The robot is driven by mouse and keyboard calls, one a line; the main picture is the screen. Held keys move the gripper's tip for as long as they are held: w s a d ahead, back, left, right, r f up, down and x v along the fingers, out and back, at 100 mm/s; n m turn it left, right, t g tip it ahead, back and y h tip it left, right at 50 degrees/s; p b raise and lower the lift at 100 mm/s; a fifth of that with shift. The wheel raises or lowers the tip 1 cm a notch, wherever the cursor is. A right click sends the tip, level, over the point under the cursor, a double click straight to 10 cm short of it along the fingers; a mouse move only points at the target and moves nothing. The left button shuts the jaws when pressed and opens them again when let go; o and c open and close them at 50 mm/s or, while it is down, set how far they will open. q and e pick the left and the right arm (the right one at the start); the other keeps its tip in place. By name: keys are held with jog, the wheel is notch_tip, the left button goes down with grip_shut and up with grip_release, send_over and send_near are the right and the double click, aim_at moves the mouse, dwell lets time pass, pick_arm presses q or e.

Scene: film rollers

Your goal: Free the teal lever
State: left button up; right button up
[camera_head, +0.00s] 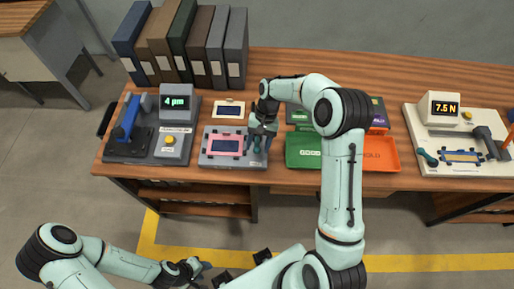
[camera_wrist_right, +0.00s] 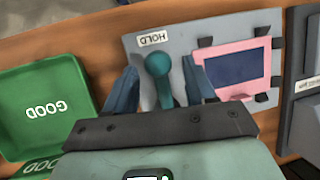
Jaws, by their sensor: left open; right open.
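The teal lever (camera_wrist_right: 159,64) has a round knob and shows in the right wrist view, on a grey fixture (camera_wrist_right: 225,28) beside a label reading HOLD. My right gripper (camera_wrist_right: 163,82) is open, with one blue finger on each side of the lever. I cannot tell whether either finger touches it. In the head view my right gripper (camera_head: 259,141) is over the right end of the same fixture and hides much of the lever. A pink frame (camera_wrist_right: 266,66) around a dark blue panel lies on the fixture. My left gripper (camera_head: 198,271) is open and empty, low in front of the table.
A green GOOD tray (camera_wrist_right: 45,115) and an orange HOLD tray (camera_head: 380,153) lie right of the fixture in the head view. A device reading 4 pm (camera_head: 176,103) stands left. A device reading 7.5 N (camera_head: 444,108) stands far right. Binders (camera_head: 189,45) stand behind.

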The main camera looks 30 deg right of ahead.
jog(key=shift+x, duration=0.95)
jog(key=shift+c, duration=0.3)
grip_shut()
jog(key=shift+d, duration=0.1)
